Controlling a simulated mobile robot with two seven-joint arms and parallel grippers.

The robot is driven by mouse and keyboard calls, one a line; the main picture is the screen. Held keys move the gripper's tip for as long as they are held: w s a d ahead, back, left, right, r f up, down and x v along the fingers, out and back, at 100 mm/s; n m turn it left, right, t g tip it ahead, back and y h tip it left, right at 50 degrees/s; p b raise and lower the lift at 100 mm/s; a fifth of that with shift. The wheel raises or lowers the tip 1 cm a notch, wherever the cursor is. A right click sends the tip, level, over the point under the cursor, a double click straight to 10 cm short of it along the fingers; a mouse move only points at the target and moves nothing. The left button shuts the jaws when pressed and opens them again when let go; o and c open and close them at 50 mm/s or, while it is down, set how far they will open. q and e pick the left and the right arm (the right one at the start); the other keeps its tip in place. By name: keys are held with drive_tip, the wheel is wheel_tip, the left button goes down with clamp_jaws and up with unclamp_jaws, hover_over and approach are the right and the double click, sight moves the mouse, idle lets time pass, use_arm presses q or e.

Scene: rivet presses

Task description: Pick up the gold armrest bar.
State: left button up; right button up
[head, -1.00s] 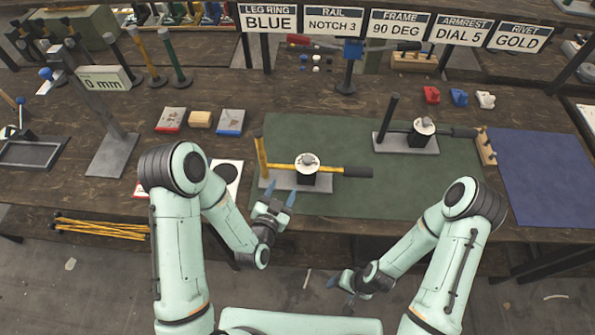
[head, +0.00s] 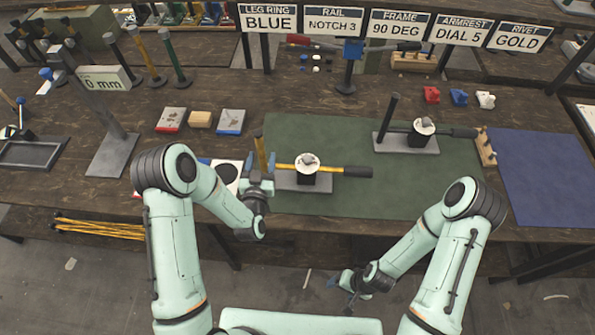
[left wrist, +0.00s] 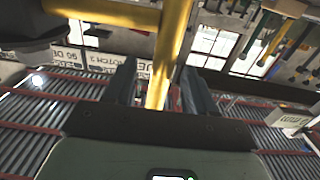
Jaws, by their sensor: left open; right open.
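The gold armrest bar (head: 261,153) has an upright gold part at the left end of the nearer press fixture and a gold length running right to a black grip (head: 357,171). My left gripper (head: 260,163) is open at the upright gold part. In the left wrist view the gold bar (left wrist: 168,50) passes between the two spread fingers (left wrist: 160,88), with a gap visible on both sides. A second gold length (left wrist: 115,12) crosses the top of that view. My right gripper (head: 340,284) is open and empty, low in front of the table edge.
The nearer fixture's grey base (head: 318,186) stands on a green mat (head: 400,193). A similar fixture with black bars (head: 391,112) stands behind to the right. A blue mat (head: 545,175) is clear at right. Small trays (head: 231,122) lie left of the green mat.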

use_arm(q)
drive_tip(key=w, duration=0.4)
drive_tip(key=shift+s, duration=0.1)
clamp_jaws()
drive_tip(key=shift+r, duration=0.1)
idle(1.2)
